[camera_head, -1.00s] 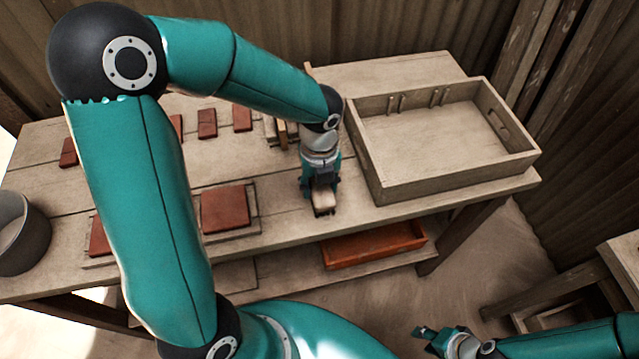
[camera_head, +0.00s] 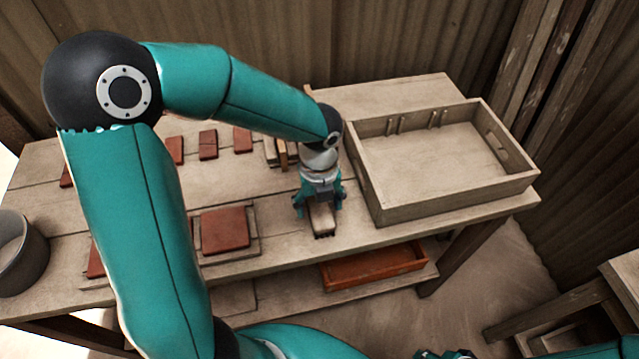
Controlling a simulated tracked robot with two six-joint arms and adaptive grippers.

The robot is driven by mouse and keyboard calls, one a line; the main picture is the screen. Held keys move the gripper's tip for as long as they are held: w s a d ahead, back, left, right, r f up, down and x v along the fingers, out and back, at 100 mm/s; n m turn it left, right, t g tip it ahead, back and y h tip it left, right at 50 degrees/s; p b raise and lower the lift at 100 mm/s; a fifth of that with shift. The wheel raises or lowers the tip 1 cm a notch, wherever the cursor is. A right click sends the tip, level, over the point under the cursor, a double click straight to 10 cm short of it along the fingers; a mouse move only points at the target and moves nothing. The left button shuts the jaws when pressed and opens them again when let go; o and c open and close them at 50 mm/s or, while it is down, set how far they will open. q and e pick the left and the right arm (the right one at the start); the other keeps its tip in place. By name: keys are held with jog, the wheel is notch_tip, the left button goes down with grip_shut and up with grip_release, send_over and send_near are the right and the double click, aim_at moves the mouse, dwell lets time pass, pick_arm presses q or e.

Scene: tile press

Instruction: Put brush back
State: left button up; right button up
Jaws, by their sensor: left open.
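The brush (camera_head: 321,218), a pale wooden block with dark bristles at its lower edge, is at the front of the workbench (camera_head: 285,245), right of a red tile. My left gripper (camera_head: 320,209) is directly over it, pointing down. Its teal fingers are spread on either side of the brush. Whether the fingers touch the brush cannot be told. The bristles seem to be at the bench surface. My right gripper (camera_head: 445,354) is only partly in view at the bottom edge, and its jaws are cut off.
A large empty wooden tray (camera_head: 455,198) stands close to the right of my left gripper. A red tile (camera_head: 224,229) lies on a board to the left. Several smaller tiles lie behind. A grey bucket (camera_head: 22,255) is at far left. An orange tray (camera_head: 375,268) sits below the bench.

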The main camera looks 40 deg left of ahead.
pick_arm(q)
notch_tip(320, 180, up, 11)
dwell(0.3)
jog(key=shift+r+p, duration=0.1)
jog(key=shift+p, duration=0.2)
